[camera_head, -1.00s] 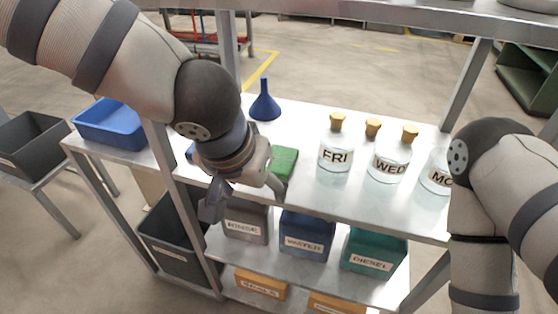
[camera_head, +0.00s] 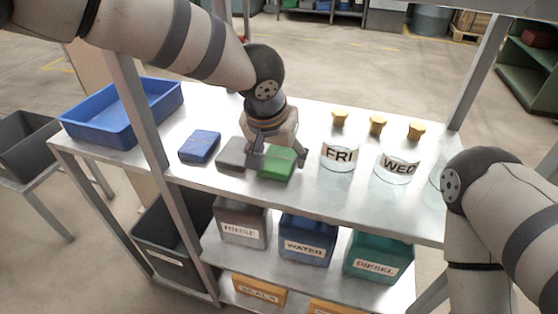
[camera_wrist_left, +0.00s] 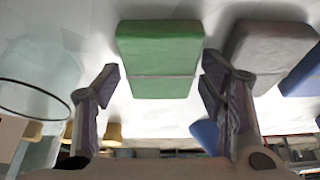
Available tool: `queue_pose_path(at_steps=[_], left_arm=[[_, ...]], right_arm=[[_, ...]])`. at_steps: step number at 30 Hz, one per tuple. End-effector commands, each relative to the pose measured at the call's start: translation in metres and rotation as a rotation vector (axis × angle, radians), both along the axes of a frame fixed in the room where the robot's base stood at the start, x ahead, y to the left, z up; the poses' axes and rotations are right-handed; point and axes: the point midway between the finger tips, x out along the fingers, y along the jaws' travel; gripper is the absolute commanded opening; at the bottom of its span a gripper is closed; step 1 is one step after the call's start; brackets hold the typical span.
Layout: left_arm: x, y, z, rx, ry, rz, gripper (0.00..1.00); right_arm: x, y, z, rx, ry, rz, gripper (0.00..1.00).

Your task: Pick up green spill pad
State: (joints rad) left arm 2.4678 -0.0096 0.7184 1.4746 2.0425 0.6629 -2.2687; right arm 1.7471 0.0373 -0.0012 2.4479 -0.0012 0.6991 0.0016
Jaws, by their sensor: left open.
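The green spill pad (camera_head: 277,166) lies flat on the top shelf between a grey pad and the FRI bottle. My left gripper (camera_head: 279,157) is open above it, with its fingers pointing down. In the left wrist view the green pad (camera_wrist_left: 158,58) shows ahead of and between the open fingers (camera_wrist_left: 160,95), with a gap on each side. My left gripper hides the pad's far part in the head view. My right arm shows at the right, but its gripper is out of view.
A grey pad (camera_head: 233,155) lies close left of the green pad, then a blue pad (camera_head: 200,146) and a blue tray (camera_head: 125,115). The FRI bottle (camera_head: 338,154) and WED bottle (camera_head: 396,166) stand at the right. Labelled bins, including WATER (camera_head: 306,248), are on the shelf below.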

Motion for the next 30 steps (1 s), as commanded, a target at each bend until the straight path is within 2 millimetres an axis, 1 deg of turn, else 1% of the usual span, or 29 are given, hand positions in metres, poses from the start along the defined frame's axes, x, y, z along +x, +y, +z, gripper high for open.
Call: queue_pose_path(at_steps=[6, 14, 17, 18, 22, 23, 30], left_arm=[[-0.0001, 0.0004, 0.0013, 0.0, -0.001, 0.001, 0.64], [-0.0002, 0.0009, -0.0022, 0.0, 0.0, 0.003, 0.64], [-0.0003, 0.0007, -0.0023, 0.0, 0.0, 0.002, 0.44], [-0.0003, 0.0006, -0.0024, 0.0, 0.0, 0.002, 0.35], [-0.0006, 0.0004, -0.0029, 0.0, 0.001, 0.002, 0.35], [-0.0007, 0.0004, -0.003, 0.0, 0.001, 0.002, 0.31], [-0.0009, -0.0001, -0.0016, 0.0, 0.001, 0.001, 0.31]], right_arm=[[0.0006, 0.0001, 0.0006, 0.0, -0.002, 0.0, 0.54], [0.0013, 0.0001, 0.0013, 0.0, -0.004, 0.0, 0.54], [0.0011, 0.0001, 0.0012, 0.0, -0.004, 0.0, 0.54], [0.0011, 0.0001, 0.0011, 0.0, -0.004, 0.0, 0.54], [0.0011, 0.0001, 0.001, 0.0, -0.003, 0.0, 0.54], [0.001, 0.0001, 0.001, 0.0, -0.003, 0.0, 0.54], [0.0004, 0.0, 0.0003, 0.0, -0.001, 0.0, 0.54]])
